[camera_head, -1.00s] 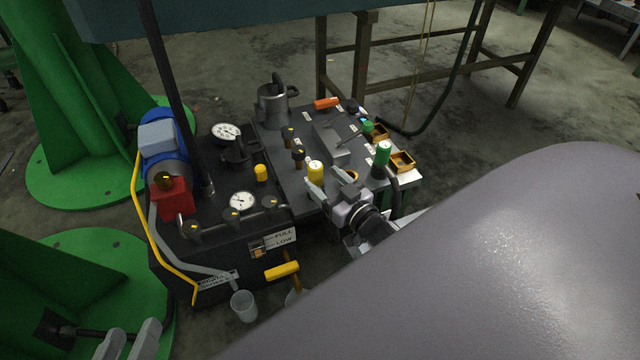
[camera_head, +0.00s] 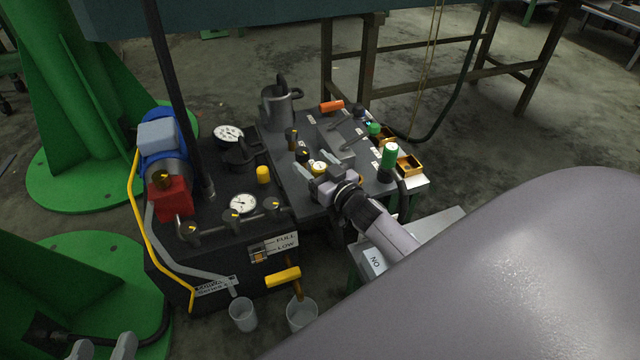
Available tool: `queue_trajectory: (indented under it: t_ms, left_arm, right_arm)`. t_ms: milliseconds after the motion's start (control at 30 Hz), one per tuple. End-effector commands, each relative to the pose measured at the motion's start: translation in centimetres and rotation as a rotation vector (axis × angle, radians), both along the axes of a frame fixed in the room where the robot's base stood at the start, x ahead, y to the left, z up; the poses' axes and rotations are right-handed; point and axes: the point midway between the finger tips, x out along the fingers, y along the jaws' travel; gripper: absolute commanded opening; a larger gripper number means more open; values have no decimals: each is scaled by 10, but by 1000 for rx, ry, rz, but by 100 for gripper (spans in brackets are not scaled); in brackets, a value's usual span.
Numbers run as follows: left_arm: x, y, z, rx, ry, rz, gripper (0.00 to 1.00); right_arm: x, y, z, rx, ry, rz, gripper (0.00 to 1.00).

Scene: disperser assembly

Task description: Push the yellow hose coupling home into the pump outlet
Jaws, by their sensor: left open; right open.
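A second yellow piece (camera_head: 263,174) sits upright on the black pump unit (camera_head: 225,265), left of the plate. Which one is the coupling, and where the pump outlet is, I cannot tell for certain. My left gripper (camera_head: 103,347) is open and empty at the bottom left, cut off by the picture edge.
Gauges and black knobs crowd the pump top. A yellow-handled valve (camera_head: 283,276) juts forward above two clear cups (camera_head: 243,314). A large grey shape fills the lower right.

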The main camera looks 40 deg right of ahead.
Motion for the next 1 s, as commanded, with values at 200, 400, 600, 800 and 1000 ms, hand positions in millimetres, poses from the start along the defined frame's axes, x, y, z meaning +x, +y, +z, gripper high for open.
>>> queue_trajectory:
  t_ms: [200,400,600,800,1000]
  left_arm:
    - [0,0,0,-1,0,-1,53]
    - [0,0,0,-1,0,-1,53]
    - [-1,-1,3,-7,7,-3,53]
    - [2,-7,3,-41,62,-15,53]
    - [7,-22,8,-124,159,-38,53]
  right_arm:
    - [0,0,0,-1,0,0,7]
    - [0,0,2,-1,-5,1,0]
    - [0,0,7,-2,-5,1,0]
    - [0,-1,28,-4,-7,1,0]
    - [0,0,68,-5,-8,3,0]
